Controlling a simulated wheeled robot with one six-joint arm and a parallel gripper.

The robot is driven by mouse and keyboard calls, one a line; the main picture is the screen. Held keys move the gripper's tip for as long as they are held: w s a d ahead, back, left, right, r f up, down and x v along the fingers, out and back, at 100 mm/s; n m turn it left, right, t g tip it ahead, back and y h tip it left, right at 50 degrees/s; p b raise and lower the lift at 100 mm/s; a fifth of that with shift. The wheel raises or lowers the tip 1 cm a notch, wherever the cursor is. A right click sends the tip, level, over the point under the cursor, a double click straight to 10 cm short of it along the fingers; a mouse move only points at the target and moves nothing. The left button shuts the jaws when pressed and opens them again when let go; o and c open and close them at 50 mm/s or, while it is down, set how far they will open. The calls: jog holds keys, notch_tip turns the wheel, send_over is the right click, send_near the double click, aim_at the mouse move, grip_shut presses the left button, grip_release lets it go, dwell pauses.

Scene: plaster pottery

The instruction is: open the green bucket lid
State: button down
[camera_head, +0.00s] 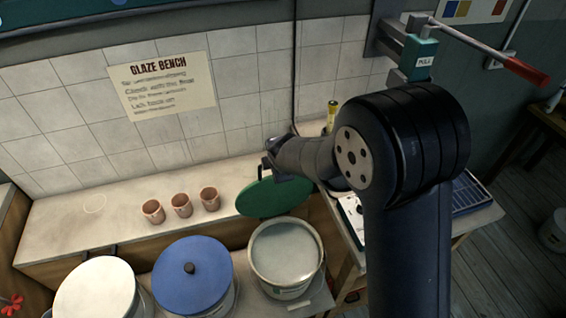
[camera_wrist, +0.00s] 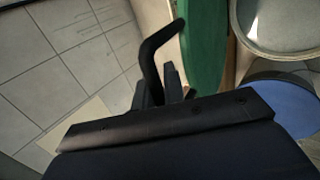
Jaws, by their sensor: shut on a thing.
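The green bucket lid (camera_head: 272,197) is off its bucket and tilted steeply, above the back of the open bucket. The open bucket (camera_head: 287,252) has a pale rim and greyish contents. My gripper (camera_head: 270,168) is shut on the lid at its upper side; my arm hides part of both. In the wrist view the lid (camera_wrist: 205,45) stands nearly edge-on beside a bent black bar (camera_wrist: 155,48), which looks like its handle. My gripper (camera_wrist: 163,88) is around the lower end of this bar. The open bucket (camera_wrist: 275,22) shows at the upper right.
A blue-lidded bucket (camera_head: 192,277) and a white-lidded bucket (camera_head: 96,290) stand to the left. Three clay cups (camera_head: 181,205) stand on the bench ledge (camera_head: 65,225), which is clear further left. A red-handled lever (camera_head: 490,50) sticks out at the upper right.

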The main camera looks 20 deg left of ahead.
jog(key=shift+w+a+f+g, duration=0.15)
jog(key=shift+w+a+g, duration=0.1)
jog(key=shift+w, duration=0.15)
jog(key=shift+w+a+f+g, duration=0.1)
jog(key=shift+w+f+g, duration=0.05)
jog(key=shift+w+g, duration=0.15)
jog(key=c, duration=1.7)
grip_release()
jog(key=shift+w+a, duration=0.15)
jog(key=shift+o, duration=1)
jog(key=shift+r, duration=0.2)
jog(key=b+v, duration=0.3)
jog(key=v, duration=0.7)
jog(key=shift+r, duration=0.35)
